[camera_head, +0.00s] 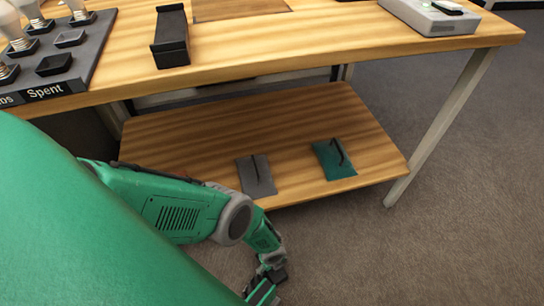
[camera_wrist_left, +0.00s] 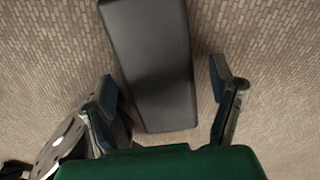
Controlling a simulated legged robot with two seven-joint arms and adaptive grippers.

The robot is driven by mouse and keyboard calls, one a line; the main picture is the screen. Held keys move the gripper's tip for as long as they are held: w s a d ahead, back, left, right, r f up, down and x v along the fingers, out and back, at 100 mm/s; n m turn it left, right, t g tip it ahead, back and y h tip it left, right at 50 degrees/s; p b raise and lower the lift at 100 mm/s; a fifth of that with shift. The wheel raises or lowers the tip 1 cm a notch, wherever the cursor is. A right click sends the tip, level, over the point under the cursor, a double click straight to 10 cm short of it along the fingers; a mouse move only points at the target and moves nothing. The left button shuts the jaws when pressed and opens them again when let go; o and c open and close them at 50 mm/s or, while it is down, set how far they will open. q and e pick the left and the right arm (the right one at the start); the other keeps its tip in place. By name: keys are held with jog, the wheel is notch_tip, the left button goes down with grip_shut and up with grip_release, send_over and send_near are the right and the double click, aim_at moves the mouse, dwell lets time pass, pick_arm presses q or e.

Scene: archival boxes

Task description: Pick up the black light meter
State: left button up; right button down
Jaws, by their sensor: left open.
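A long black object (camera_head: 171,38) with a raised block at its near end lies on the tabletop in the head view; it may be the light meter, but I cannot tell for sure. My left gripper (camera_head: 264,287) hangs low over the floor, in front of the lower shelf and well away from it. In the left wrist view the gripper's fingers (camera_wrist_left: 165,95) are apart. A dark, smooth slab (camera_wrist_left: 150,60) shows beyond and between them against the floor; I cannot tell what it is. My right gripper is in neither view.
The wooden table (camera_head: 330,45) carries a dark bulb tray (camera_head: 97,42) marked "Spent" at left and a grey device (camera_head: 430,18) at right. On the lower shelf (camera_head: 190,133) lie a grey piece (camera_head: 254,180) and a teal piece (camera_head: 327,168). Carpet is clear at right.

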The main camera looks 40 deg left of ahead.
pick_arm(q)
jog(key=shift+a, duration=0.1)
jog(key=shift+a+f, duration=0.1)
jog(key=shift+f, duration=0.15)
jog(key=shift+c, duration=0.4)
jog(key=c, duration=1.3)
